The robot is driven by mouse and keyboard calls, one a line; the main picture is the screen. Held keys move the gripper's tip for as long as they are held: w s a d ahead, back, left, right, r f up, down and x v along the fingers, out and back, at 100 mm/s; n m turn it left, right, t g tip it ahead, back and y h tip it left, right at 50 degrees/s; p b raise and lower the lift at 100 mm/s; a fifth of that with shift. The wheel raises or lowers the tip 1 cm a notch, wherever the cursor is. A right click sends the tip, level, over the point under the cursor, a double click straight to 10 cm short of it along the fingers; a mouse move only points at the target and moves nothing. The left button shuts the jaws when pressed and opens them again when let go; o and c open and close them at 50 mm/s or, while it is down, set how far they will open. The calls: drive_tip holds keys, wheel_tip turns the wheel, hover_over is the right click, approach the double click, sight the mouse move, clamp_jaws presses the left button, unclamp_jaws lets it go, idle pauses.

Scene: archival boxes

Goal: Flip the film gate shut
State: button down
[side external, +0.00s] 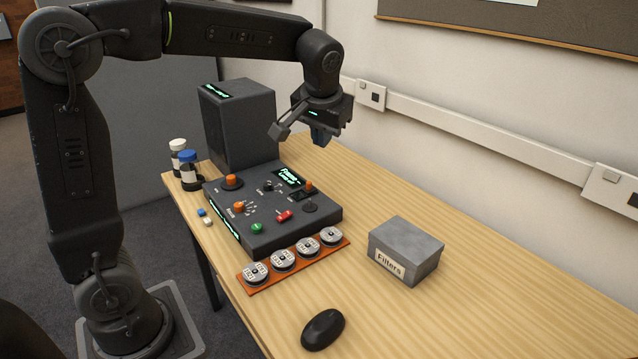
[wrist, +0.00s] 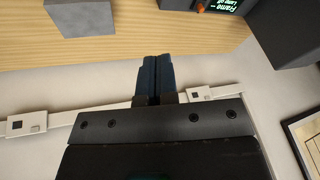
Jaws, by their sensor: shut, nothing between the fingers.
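The dark control console (side external: 262,232) sits on the wooden table, with a small lit screen (side external: 291,177) at its back right. Its top carries orange knobs, a green button (side external: 257,228), a red switch (side external: 284,216) and an orange-tipped part (side external: 308,186) near the right edge. I cannot tell for sure which part is the film gate or how it stands. My gripper (side external: 321,138) is above and behind the console's back right corner, apart from it. Its blue fingers are shut with nothing between them; they also show in the wrist view (wrist: 158,62).
A tall dark box (side external: 238,125) stands behind the console. Bottles (side external: 189,172) stand at left. A tray of reels (side external: 250,288) lies in front. A grey Filters box (side external: 408,248) and a black mouse (side external: 323,329) are nearby. The wall is close behind my gripper.

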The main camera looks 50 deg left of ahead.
sight(314, 188)
drive_tip(key=w+a+f+n+g+y, duration=0.1)
drive_tip(key=w+a+f+n+y, duration=0.1)
drive_tip(key=w+a+f, duration=0.4)
drive_tip(key=w+a+f+n+g+y, duration=0.2)
drive_tip(key=w+a+f+n, duration=0.2)
drive_tip(key=w+f, duration=0.8)
drive_tip(key=shift+a+f+g, duration=0.25)
drive_tip(key=shift+a+g, duration=0.05)
drive_tip(key=shift+a, duration=0.6)
drive_tip(key=shift+s, duration=0.1)
drive_tip(key=x, duration=1)
drive_tip(key=shift+s+a, duration=1)
drive_tip(key=shift+a, duration=0.05)
drive_tip(key=shift+s+a, duration=0.35)
drive_tip(key=shift+s, duration=0.05)
